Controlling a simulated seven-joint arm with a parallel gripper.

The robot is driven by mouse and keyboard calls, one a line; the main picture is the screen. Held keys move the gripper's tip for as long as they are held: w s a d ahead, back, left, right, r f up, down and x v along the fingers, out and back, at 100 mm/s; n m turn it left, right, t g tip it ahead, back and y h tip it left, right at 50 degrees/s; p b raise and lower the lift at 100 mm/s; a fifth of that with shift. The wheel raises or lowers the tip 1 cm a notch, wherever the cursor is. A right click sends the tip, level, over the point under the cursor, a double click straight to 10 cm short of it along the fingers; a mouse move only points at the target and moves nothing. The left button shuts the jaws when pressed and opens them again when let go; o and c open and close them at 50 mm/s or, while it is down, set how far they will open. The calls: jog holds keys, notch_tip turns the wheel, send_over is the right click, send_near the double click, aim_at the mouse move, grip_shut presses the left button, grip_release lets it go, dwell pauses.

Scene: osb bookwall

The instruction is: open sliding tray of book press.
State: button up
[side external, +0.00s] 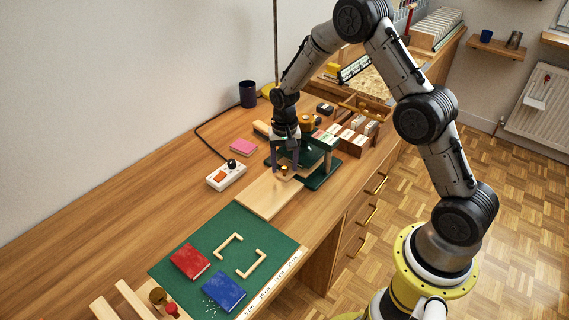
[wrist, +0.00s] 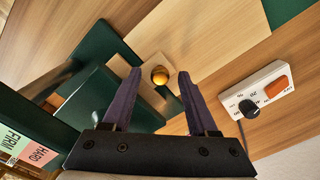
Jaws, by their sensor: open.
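The book press (side external: 322,178) is dark green and stands on the wooden desk; it also shows at left in the wrist view (wrist: 98,58). A brass knob (wrist: 160,76) sits on a small pale wooden piece at the press's near side, which looks like the front of the sliding tray (wrist: 150,94). How far the tray is out is hard to tell. My gripper (side external: 285,173) is open and points down at the knob. In the wrist view its fingertips (wrist: 159,73) lie on either side of the knob; contact is not visible.
A pale board (side external: 268,197) lies in front of the press, leading to a green mat (side external: 215,240) with a red book (side external: 190,261) and blue book (side external: 224,291). Card boxes (side external: 350,140) stand behind.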

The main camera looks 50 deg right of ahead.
grip_shut()
dwell(1.3)
